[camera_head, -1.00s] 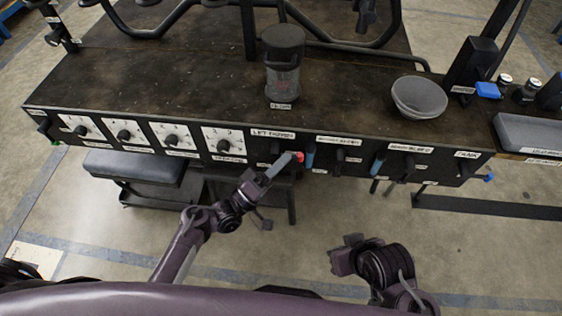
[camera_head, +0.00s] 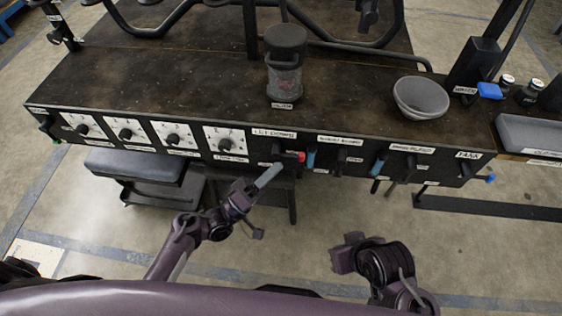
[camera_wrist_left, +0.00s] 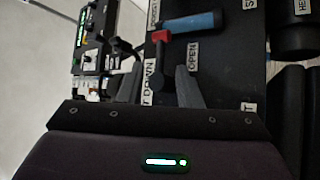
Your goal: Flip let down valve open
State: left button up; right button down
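The let down valve (camera_head: 291,156) is on the front panel, under the label reading LET DOWN. It has a black lever with a red part at its right end in the head view. In the left wrist view the valve (camera_wrist_left: 162,62) lies between and beyond the fingertips, beside the OPEN label (camera_wrist_left: 193,57). My left gripper (camera_head: 271,174) is just below and left of the valve in the head view. In the wrist view its fingers (camera_wrist_left: 159,78) are spread and hold nothing. My right gripper (camera_head: 342,254) hangs low, away from the panel; its fingers are not clear.
A blue-handled valve (camera_head: 311,160) sits close to the right of the let down valve. Several dials, one being a dial (camera_head: 224,143), line the panel's left. A lantern-like canister (camera_head: 285,80) and a grey bowl (camera_head: 420,98) stand on top. Floor in front is open.

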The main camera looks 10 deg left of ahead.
pick_arm(q)
jog(key=v, duration=0.4)
jog(key=shift+s+a, duration=0.1)
pick_arm(e)
jog(key=shift+s+f, duration=0.2)
jog(key=shift+s, duration=0.1)
